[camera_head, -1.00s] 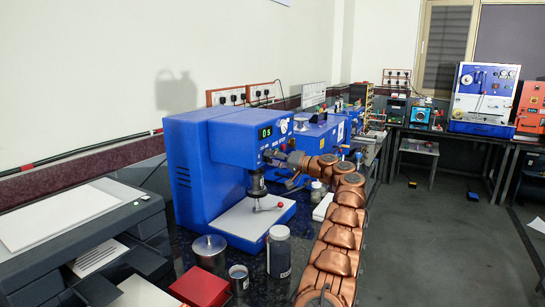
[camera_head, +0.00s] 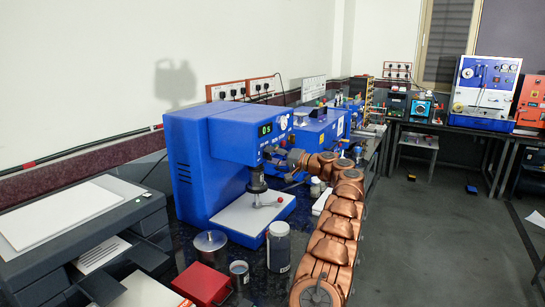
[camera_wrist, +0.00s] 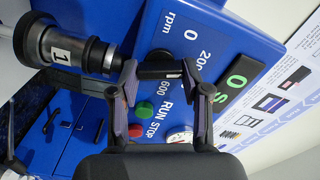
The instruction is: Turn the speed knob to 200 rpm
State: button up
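The black speed knob (camera_wrist: 158,72) is on the blue front panel of the machine (camera_head: 190,130). In the wrist view its bar has a small red mark near the right end. The labels 0, 200 and 600 stand around it, and the mark lies on the side of the 200 label (camera_wrist: 203,58). My gripper (camera_wrist: 160,74) has one finger at each end of the knob's bar, with no clear gap. In the head view my gripper (camera_head: 277,156) is at the panel and hides the knob.
Green (camera_wrist: 144,110) and red (camera_wrist: 136,131) buttons sit close to the left finger. The display (camera_wrist: 236,87) reads 0 s. A numbered cylinder (camera_wrist: 72,49) juts out at the upper left. Below the machine stand a jar (camera_head: 279,247) and a red box (camera_head: 200,284).

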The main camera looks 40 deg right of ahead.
jog(key=o, duration=0.4)
jog(key=v, duration=1.2)
dwell(0.5)
